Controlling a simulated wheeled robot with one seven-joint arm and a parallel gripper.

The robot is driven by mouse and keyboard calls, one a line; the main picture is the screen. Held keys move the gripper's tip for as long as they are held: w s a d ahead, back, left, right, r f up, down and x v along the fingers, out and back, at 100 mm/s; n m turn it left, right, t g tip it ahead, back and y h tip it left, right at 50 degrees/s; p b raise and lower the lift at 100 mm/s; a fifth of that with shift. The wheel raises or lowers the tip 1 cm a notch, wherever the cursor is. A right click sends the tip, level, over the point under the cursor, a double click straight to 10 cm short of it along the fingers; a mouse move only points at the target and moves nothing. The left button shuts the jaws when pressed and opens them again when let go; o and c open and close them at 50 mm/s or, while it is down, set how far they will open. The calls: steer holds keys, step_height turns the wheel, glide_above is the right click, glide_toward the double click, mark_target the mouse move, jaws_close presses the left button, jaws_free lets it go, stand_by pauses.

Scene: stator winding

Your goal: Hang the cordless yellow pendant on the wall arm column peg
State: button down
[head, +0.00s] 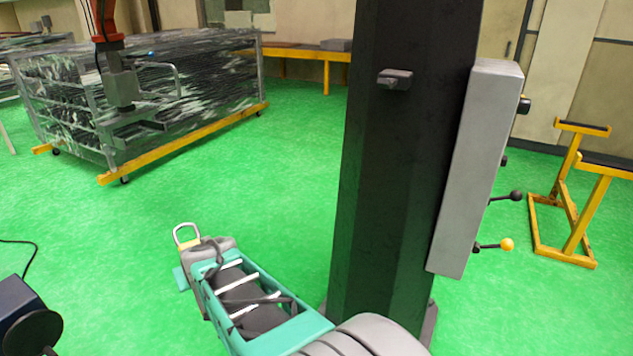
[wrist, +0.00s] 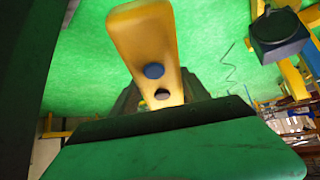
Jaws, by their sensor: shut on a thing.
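The yellow pendant (wrist: 148,40) shows in the wrist view as a yellow body with a blue button and a dark button or hole. My gripper (wrist: 155,98) is shut on its near end. In the head view, a pale metal loop and a little yellow of the pendant (head: 187,243) stick out beyond my gripper (head: 193,254); the rest is hidden. The dark column (head: 400,170) stands to the right of my gripper. A short grey peg (head: 395,79) juts from its upper face. The pendant is apart from the peg, left of it and lower in the picture.
A tall grey box (head: 477,165) with dark and yellow knobs is on the column's right side. A wrapped crate (head: 150,90) on yellow skids stands at the back left. A yellow stand (head: 565,215) is at the right. Green floor between crate and column is clear.

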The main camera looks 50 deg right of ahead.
steer(key=s+d+r+m+t+h+b, duration=0.1)
steer(key=s+d+r+m+h+b, duration=0.2)
steer(key=d+r, duration=0.45)
steer(key=s+d+r+m+h+b, duration=0.1)
steer(key=d+r+m+h+b, duration=0.35)
steer(key=d, duration=0.65)
steer(key=s+d+r+m+g+h+b, duration=0.25)
steer(key=s+d+r+h+b, duration=0.2)
steer(key=s+r, duration=0.4)
steer(key=s+d+r+m+g+h+b, duration=0.2)
steer(key=s+d+r+g+h+b, duration=0.3)
steer(key=s, duration=0.6)
steer(key=w+d+f+t+p, duration=0.1)
steer(key=d+p, duration=0.5)
steer(key=d, duration=0.7)
steer(key=shift+w+d+f+t+p, duration=0.15)
steer(key=shift+w+f+t+p, duration=0.2)
steer(key=shift+w, duration=0.4)
steer(key=shift+r, duration=0.1)
